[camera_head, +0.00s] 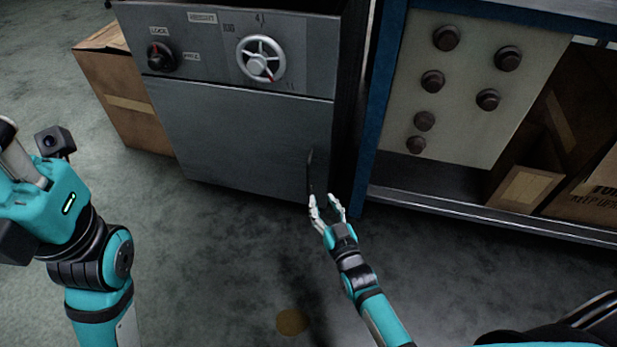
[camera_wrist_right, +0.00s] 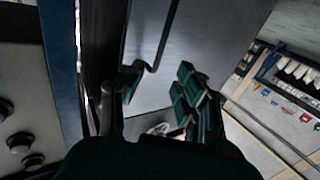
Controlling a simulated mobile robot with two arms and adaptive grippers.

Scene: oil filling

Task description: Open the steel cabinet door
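The grey steel cabinet door (camera_head: 235,135) is shut, below the cabinet's control panel. Its dark, thin vertical handle (camera_head: 309,174) is near the door's right edge. My right gripper (camera_head: 326,203) is open at the handle's lower end. In the right wrist view the handle (camera_wrist_right: 163,42) runs between the two spread fingers of that gripper (camera_wrist_right: 160,83), its bent lower end close to the left finger. I cannot tell whether they touch. My left gripper (camera_head: 18,155) is at the left edge, partly cut off, far from the door.
The panel above the door has a wheel (camera_head: 261,59) and a lock knob (camera_head: 160,57). A cardboard box (camera_head: 128,100) stands left of the cabinet. On the right is a blue-framed shelf (camera_head: 374,110) with a knobbed plate (camera_head: 465,85) and boxes.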

